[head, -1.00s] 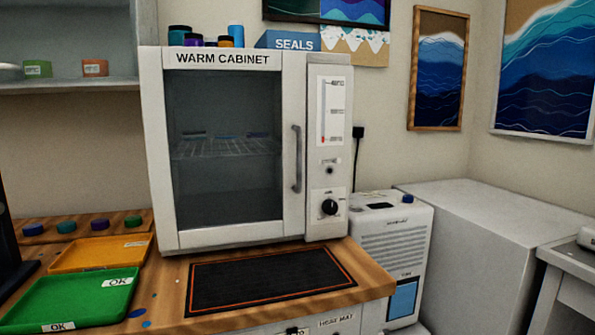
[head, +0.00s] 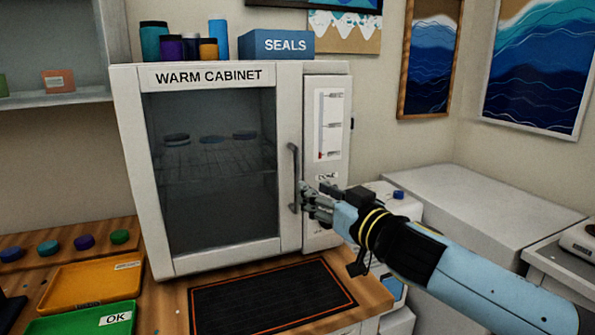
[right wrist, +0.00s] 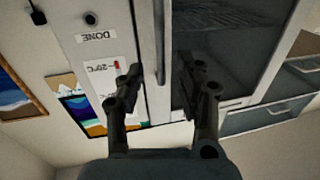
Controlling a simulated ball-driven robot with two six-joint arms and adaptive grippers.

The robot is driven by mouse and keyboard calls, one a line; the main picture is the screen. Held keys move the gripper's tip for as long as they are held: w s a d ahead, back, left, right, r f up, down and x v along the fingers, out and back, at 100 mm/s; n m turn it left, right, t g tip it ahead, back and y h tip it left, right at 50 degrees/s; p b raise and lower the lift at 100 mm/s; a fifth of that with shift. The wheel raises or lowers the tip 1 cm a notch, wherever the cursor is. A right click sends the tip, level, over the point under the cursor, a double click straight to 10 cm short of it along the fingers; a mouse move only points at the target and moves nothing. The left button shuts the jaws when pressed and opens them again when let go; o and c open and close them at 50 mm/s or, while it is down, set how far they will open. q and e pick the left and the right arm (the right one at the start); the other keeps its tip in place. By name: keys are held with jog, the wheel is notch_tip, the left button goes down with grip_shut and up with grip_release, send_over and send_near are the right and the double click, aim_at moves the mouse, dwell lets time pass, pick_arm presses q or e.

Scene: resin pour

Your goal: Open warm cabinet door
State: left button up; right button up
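The warm cabinet (head: 124,150) stands on the wooden bench with its glass door (head: 212,200) shut. A grey vertical handle (head: 294,165) is on the right side of the door. My right gripper (head: 308,202) reaches in from the right to the lower part of the handle, hiding part of the control panel. In the right wrist view the gripper (right wrist: 158,85) is open, with a finger on either side of the line of the handle (right wrist: 159,40). The fingers look apart from the handle; contact cannot be told. My left gripper is out of view.
A black heat mat (head: 270,297) lies before the cabinet. Orange (head: 95,285) and green (head: 105,320) trays sit at left. Jars (head: 154,42) and a blue SEALS box (head: 276,46) stand on top. Discs (head: 245,135) show on the rack inside.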

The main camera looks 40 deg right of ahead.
aim_at(298, 181)
jog(key=w+p, duration=0.2)
jog(key=w, duration=0.4)
jog(key=shift+w+d+r+p, duration=0.1)
jog(key=shift+w+p, duration=0.05)
jog(key=shift+p, duration=0.15)
jog(key=shift+w, duration=0.6)
grip_shut()
